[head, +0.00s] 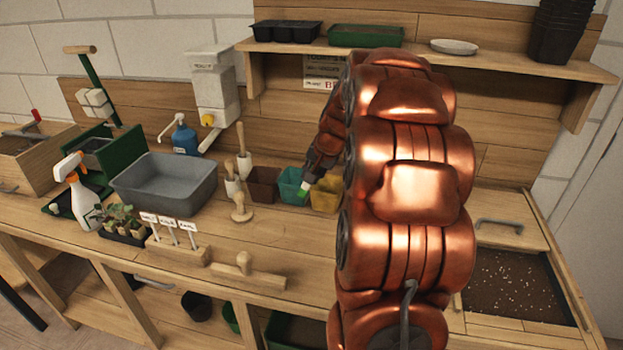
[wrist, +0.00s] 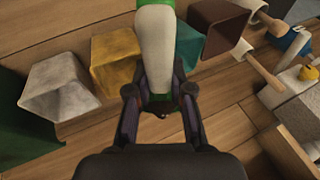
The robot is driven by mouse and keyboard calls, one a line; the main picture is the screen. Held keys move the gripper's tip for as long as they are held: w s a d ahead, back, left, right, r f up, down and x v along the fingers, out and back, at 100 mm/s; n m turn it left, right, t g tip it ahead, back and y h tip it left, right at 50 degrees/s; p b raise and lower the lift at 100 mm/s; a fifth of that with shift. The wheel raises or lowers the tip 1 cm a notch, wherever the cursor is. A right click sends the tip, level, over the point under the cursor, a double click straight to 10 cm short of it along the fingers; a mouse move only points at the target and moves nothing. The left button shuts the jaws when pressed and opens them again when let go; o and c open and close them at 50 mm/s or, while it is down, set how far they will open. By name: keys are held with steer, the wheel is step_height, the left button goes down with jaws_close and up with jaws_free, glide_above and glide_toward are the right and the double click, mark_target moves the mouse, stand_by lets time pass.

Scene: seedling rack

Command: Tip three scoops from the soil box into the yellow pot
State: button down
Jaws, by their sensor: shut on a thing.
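My gripper (wrist: 160,98) is shut on a scoop (wrist: 155,50) with a pale body and green ends. Whether the scoop holds soil cannot be told. In the head view, my gripper (head: 314,172) is above the row of pots, and the scoop's green and white part (head: 304,187) shows in front of the teal pot. The yellow pot (head: 326,199) is partly hidden by my arm; in the wrist view the yellow pot (wrist: 113,65) lies left of the scoop. The soil box (head: 512,284), with white-specked dark soil, is at the bottom right, partly covered by a wooden lid.
A teal pot (head: 291,186) and a brown pot (head: 263,184) stand left of the yellow pot. A whitish pot (wrist: 60,88) is on its other side. A grey basin (head: 165,185), labelled stakes (head: 178,250) and a wooden tool (head: 240,272) occupy the left bench.

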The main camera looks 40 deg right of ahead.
steer(key=shift+d+r+m+t+y+b, duration=0.15)
steer(key=shift+m+t+y+b, duration=0.1)
steer(key=shift+t+y+b, duration=0.35)
steer(key=shift+d+r+m+t+y+b, duration=0.1)
steer(key=shift+m+t+y+b, duration=0.15)
steer(key=shift+t+y+b, duration=0.3)
steer(key=shift+s+d+r+m+t+y+b, duration=0.2)
steer(key=shift+m+t+y+b, duration=0.3)
steer(key=shift+t+b, duration=0.4)
steer(key=shift+s+d+r+m+t+y+b, duration=0.15)
steer(key=shift+d+m+t+y+b, duration=0.15)
steer(key=shift+m+t+b, duration=0.5)
steer(key=shift+s+d+r+m+t+y+b, duration=0.1)
steer(key=shift+d+r+m+t+y+b, duration=0.3)
steer(key=shift+t+b, duration=0.6)
steer(key=shift+a+f, duration=0.15)
